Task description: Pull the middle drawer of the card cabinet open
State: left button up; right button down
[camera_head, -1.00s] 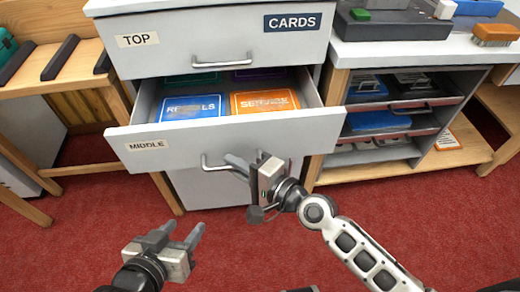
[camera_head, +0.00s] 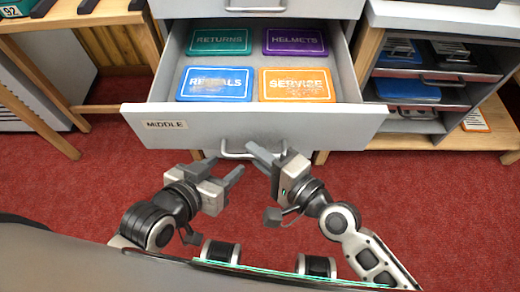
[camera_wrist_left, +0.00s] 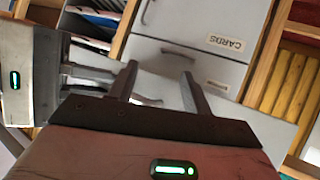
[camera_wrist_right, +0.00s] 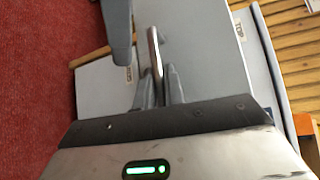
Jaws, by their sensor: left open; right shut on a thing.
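The middle drawer (camera_head: 262,127) of the card cabinet (camera_wrist_right: 195,60) stands pulled out, its label reading MIDDLE. Four-colour cards show inside: RETURNS (camera_head: 218,41), HELMETS (camera_head: 295,41), a blue one (camera_head: 215,84) and SERVICE (camera_head: 296,84). My right gripper (camera_head: 262,156) is shut on the drawer's bar handle (camera_head: 236,154); in the right wrist view the handle (camera_wrist_right: 155,50) runs between its fingers. My left gripper (camera_head: 225,172) is open and empty, just below and left of the handle, apart from the drawer front. In the left wrist view its fingers (camera_wrist_left: 160,80) are spread.
A wooden bench (camera_head: 148,50) stands left of the cabinet. A shelf unit (camera_head: 440,75) with blue and grey items stands to the right. Red carpet (camera_head: 70,190) lies clear in front. The top drawer's handle (camera_head: 255,8) shows above.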

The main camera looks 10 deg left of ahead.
jog(key=c, duration=1.5)
grip_release()
pick_arm(q)
jog(key=shift+s+f, duration=0.15)
jog(key=shift+f, duration=0.1)
notch_tip(320, 180, down, 7)
jog(key=d+g+b, duration=0.1)
jog(key=b, duration=0.3)
jog(key=shift+w+d+g, duration=0.3)
jog(key=shift+w+d, duration=0.05)
jog(key=shift+w, duration=0.1)
pick_arm(e)
jog(key=v, duration=1.6)
jog(key=shift+s, duration=0.1)
pick_arm(q)
jog(key=shift+r+h, duration=0.1)
jog(key=shift+h, duration=0.2)
pick_arm(e)
jog(key=shift+c, duration=0.2)
